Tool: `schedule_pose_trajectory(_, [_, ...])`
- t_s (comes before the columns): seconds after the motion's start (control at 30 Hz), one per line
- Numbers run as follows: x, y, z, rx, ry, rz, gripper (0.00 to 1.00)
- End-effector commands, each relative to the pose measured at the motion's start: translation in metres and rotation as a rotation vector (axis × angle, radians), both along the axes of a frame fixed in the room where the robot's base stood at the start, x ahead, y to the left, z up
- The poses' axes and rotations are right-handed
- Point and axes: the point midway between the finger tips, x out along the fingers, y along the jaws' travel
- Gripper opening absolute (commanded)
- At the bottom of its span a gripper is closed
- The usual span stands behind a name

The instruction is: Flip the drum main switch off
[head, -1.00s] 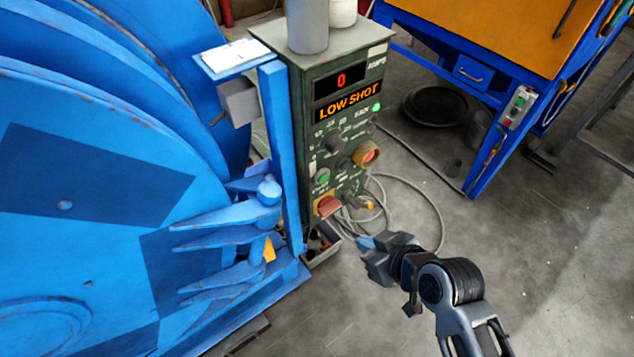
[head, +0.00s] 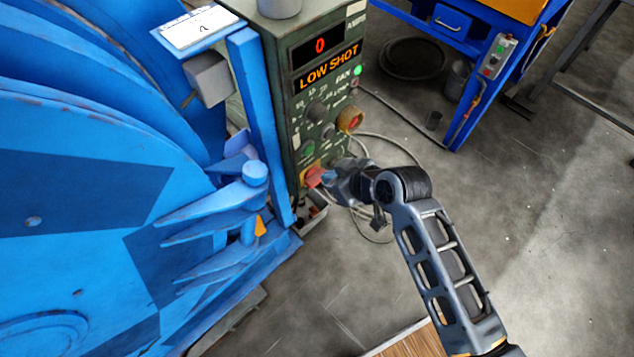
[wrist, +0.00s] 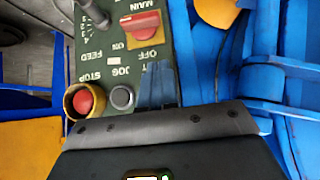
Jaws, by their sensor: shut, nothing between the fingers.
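The main switch (head: 314,176) is a red handle on a yellow plate, low on the green control panel (head: 296,120). In the wrist view the main switch (wrist: 140,25) lies near the top, beside the printed words MAIN, ON and OFF. My gripper (head: 328,178) is at the lower right of the panel, close beside the switch in the head view. In the wrist view my gripper (wrist: 157,84) has its blue fingers together and empty, below the switch in the picture. Whether they touch it cannot be told.
A red button in a yellow ring (wrist: 84,101) and a grey button (wrist: 122,97) sit near my fingers. The blue drum machine (head: 110,190) and its blue post (head: 262,125) stand left of the panel. Open floor lies to the right.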

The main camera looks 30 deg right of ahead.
Motion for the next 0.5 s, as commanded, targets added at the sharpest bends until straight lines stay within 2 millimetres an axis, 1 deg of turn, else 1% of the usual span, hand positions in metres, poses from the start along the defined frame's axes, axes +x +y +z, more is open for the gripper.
schedule_pose_trajectory(0.1, [0.017,0.005,-0.018,-0.001,0.002,0.001,0.0])
schedule_pose_trajectory(0.33, [0.046,0.014,-0.048,-0.001,0.002,0.0,0.0])
schedule_pose_trajectory(0.4, [0.045,0.014,-0.061,0.0,0.004,-0.001,0.0])
schedule_pose_trajectory(0.5, [0.045,0.014,-0.073,0.0,0.003,-0.001,0.0])
